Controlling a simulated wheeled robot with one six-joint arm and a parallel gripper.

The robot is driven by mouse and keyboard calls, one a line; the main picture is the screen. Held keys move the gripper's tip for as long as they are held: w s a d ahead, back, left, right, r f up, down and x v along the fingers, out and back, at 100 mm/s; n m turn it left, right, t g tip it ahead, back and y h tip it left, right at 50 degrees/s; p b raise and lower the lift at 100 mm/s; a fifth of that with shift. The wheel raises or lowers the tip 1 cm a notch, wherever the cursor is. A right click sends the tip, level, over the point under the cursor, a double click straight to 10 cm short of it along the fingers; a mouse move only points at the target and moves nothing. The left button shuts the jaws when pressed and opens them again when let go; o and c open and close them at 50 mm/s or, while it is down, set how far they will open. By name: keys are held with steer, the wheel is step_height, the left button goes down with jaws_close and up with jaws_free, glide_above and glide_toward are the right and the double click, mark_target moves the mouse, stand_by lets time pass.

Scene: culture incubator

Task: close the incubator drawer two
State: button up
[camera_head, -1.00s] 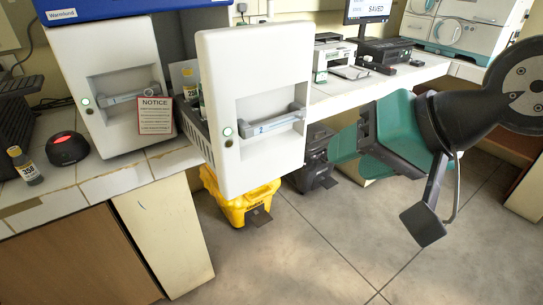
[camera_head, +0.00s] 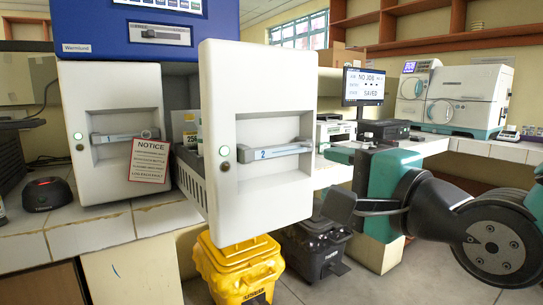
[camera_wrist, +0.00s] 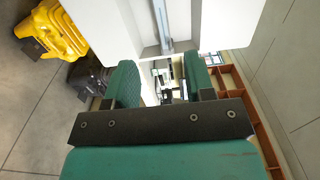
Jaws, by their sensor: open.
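Drawer two (camera_head: 268,88) stands pulled out of the incubator (camera_head: 140,40), with its white front towards me. Its grey handle (camera_head: 275,151), labelled 2, crosses the front, and a round lock sits at left. Bottles (camera_head: 193,130) show inside the drawer behind the front. My teal gripper (camera_head: 345,153) is right of the drawer front and apart from it. In the wrist view my gripper (camera_wrist: 160,82) has its two fingers spread with nothing between them. There a grey handle bar on a white front (camera_wrist: 161,28) shows beyond the fingers.
The closed drawer with a notice (camera_head: 150,160) is left of drawer two. A yellow bin (camera_head: 240,268) and a dark bin (camera_head: 313,245) stand on the floor below. A monitor (camera_head: 363,86) and white machines (camera_head: 465,95) stand on the right bench.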

mark_target(273, 153)
steer(key=p+x, duration=0.7)
steer(key=p, duration=0.3)
steer(key=p+x, duration=0.8)
steer(key=p, duration=0.2)
steer(key=shift+r, duration=0.25)
steer(key=shift+w+a+f+p, duration=0.25)
steer(key=shift+w+a+p, duration=0.2)
steer(key=shift+w, duration=0.05)
jaws_close()
